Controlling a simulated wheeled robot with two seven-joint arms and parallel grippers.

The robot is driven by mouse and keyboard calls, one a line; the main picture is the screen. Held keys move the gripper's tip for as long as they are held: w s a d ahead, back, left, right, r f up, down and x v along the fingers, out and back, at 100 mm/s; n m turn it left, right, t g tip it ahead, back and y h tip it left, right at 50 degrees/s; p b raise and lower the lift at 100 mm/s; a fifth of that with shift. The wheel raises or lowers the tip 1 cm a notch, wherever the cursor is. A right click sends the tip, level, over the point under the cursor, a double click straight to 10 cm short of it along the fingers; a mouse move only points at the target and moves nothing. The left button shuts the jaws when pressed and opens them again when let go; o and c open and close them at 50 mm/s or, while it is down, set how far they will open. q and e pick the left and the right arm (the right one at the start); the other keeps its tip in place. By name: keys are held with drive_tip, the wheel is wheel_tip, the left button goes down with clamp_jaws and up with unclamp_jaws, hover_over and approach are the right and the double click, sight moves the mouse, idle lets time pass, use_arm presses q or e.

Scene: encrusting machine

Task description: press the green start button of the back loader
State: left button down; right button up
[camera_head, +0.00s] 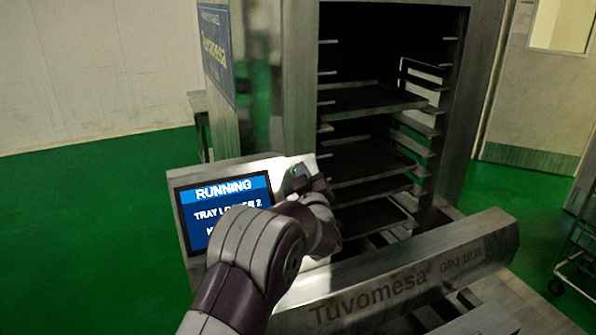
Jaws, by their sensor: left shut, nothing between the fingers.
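The back loader's control panel (178,180) is a tilted metal plate left of centre in the head view. Its blue screen (228,193) reads "RUNNING" and "TRAY LOADER 2"; my arm covers part of the lower lines. The green start button (295,171) shows only as a small green spot at the panel's upper right, mostly hidden by my gripper. My left gripper (298,174) is shut and empty, with its tips at that spot; I cannot tell whether they touch it. My right gripper is not in view.
Behind the panel stands a steel cabinet (300,60) with several dark trays (368,98) on side rails. A metal beam marked "Tuvomesa" (400,278) crosses the lower right. A wheeled rack (570,270) stands at the right edge. Green floor (80,230) is clear at left.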

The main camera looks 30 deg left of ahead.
use_arm(q)
drive_tip(key=shift+d+r, duration=0.1)
drive_tip(key=s+d+r+p, duration=0.1)
drive_tip(key=s+d+r, duration=0.1)
drive_tip(key=d, duration=0.1)
drive_tip(key=shift+s+r, duration=0.35)
idle(0.7)
